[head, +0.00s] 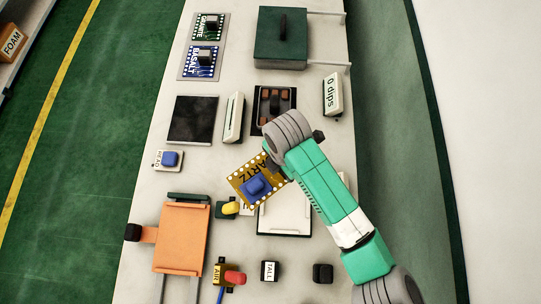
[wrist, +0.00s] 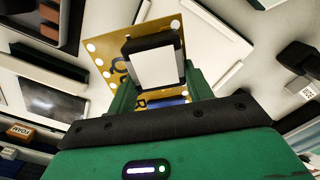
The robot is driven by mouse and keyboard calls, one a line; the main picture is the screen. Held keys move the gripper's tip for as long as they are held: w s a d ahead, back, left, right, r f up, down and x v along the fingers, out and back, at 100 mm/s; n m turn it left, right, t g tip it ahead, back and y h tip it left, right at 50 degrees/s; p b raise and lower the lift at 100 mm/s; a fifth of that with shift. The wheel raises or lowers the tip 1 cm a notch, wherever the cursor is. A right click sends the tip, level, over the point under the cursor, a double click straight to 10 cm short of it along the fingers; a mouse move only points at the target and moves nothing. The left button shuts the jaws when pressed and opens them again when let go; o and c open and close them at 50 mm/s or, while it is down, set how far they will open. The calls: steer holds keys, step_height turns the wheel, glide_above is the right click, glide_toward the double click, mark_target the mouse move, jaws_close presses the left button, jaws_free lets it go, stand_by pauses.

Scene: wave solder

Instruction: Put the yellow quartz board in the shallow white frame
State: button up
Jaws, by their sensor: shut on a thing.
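The yellow quartz board (head: 243,179) is held in the air by my gripper (head: 272,164), which is mostly hidden behind the arm in the head view. The board is turned at an angle, with part of its lettering and a blue block (head: 257,185) showing. In the wrist view, my gripper (wrist: 160,92) has its green fingers on either side of a black-and-white block, with the yellow board (wrist: 102,48) behind it. The shallow white frame (head: 285,218) shows below and right of the board in the head view. The board and arm cover parts of it.
Granite (head: 208,27) and basalt (head: 203,62) boards lie at the back left. A dark square plate (head: 193,120) and an orange plate (head: 181,238) lie left of the arm. A yellow knob (head: 231,207) and red knob (head: 235,278) stand near the frame.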

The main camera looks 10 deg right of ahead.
mark_target(294, 185)
steer(key=n, duration=0.2)
steer(key=s+d+n+p, duration=0.1)
steer(key=n, duration=0.1)
steer(key=d+n+p, duration=0.1)
steer(key=n, duration=0.1)
steer(key=shift+s+d+r, duration=0.25)
steer(key=shift+s+r, duration=0.05)
steer(key=shift+s, duration=0.1)
steer(key=n, duration=0.2)
steer(key=d+n+p, duration=0.1)
steer(key=shift+s+f, duration=0.3)
steer(key=shift+s, duration=0.1)
steer(key=shift+r, duration=0.1)
steer(key=shift+f+b, duration=1.9)
steer(key=shift+f, duration=1.55)
steer(key=shift+f+b, duration=0.3)
steer(key=shift+f, duration=0.2)
